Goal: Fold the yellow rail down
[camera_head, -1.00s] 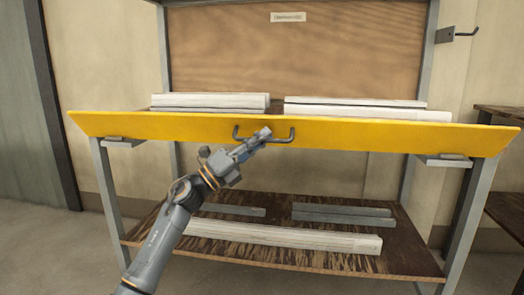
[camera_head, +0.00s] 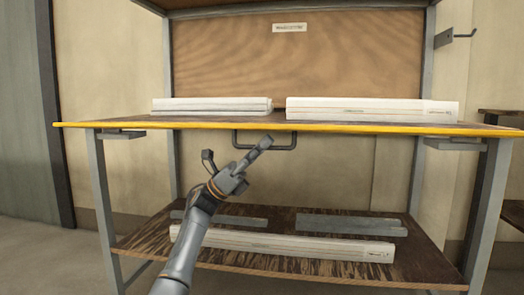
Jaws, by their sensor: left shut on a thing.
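The yellow rail (camera_head: 340,127) runs along the front edge of the bench's upper shelf in the head view. It shows as a thin strip level with the shelf, and its broad face is not visible. A dark U-shaped handle (camera_head: 238,144) hangs below the strip near its middle. My left gripper (camera_head: 265,142) comes up from below and is shut on the handle's bar. Its fingers cover part of the bar. My right gripper is not in view.
White profiles (camera_head: 212,105) lie at the left of the upper shelf, with a larger white stack (camera_head: 370,108) at the right. The lower shelf (camera_head: 330,279) holds grey bars (camera_head: 350,225) and a long white profile (camera_head: 290,246). A hook (camera_head: 455,37) juts out at upper right.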

